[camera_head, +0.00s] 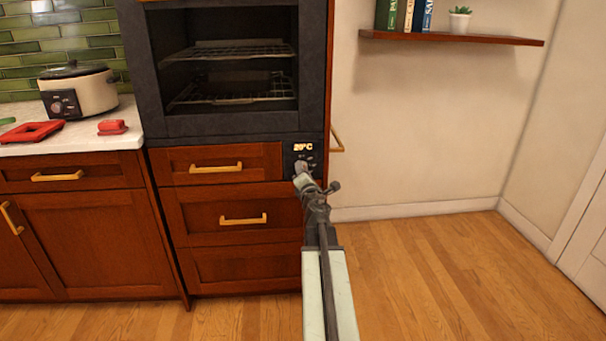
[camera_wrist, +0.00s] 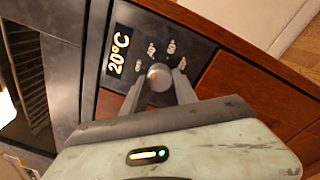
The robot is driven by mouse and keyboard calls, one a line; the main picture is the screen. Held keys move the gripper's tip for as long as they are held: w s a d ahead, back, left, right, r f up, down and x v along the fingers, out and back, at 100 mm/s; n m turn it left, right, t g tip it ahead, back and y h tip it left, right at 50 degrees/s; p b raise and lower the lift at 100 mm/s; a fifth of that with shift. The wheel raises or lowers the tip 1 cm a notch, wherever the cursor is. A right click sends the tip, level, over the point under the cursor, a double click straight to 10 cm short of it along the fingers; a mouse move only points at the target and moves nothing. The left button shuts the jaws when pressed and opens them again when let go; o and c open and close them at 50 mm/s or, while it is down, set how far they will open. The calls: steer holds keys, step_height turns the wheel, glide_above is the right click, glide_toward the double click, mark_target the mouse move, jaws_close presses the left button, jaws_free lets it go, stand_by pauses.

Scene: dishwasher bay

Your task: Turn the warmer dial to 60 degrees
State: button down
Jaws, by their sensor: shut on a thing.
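The warmer's black control panel (camera_head: 303,151) is right of the drawer top, below the oven opening, and its display reads 20°C. In the wrist view the display (camera_wrist: 118,50) also reads 20°C. The round grey dial (camera_wrist: 159,75) sits on the panel beside several small pale symbols. My gripper (camera_wrist: 158,86) is shut on the dial, with one finger on each side of it. In the head view my gripper (camera_head: 300,168) reaches the panel and covers most of the dial.
The open warmer cavity (camera_head: 228,75) with wire racks is above the drawers (camera_head: 222,165) with brass handles. A white slow cooker (camera_head: 78,90) and red items stand on the left counter. A wooden shelf (camera_head: 450,38) hangs at right. The floor (camera_head: 420,275) at right is clear.

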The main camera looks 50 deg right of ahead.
steer(key=m+h, duration=0.1)
steer(key=m, duration=1.1)
steer(key=shift+w+a+m+b, duration=0.1)
steer(key=shift+w+m+b, duration=0.05)
steer(key=shift+m+b, duration=0.25)
stand_by(0.3)
steer(key=c, duration=1)
jaws_free()
steer(key=shift+o, duration=0.2)
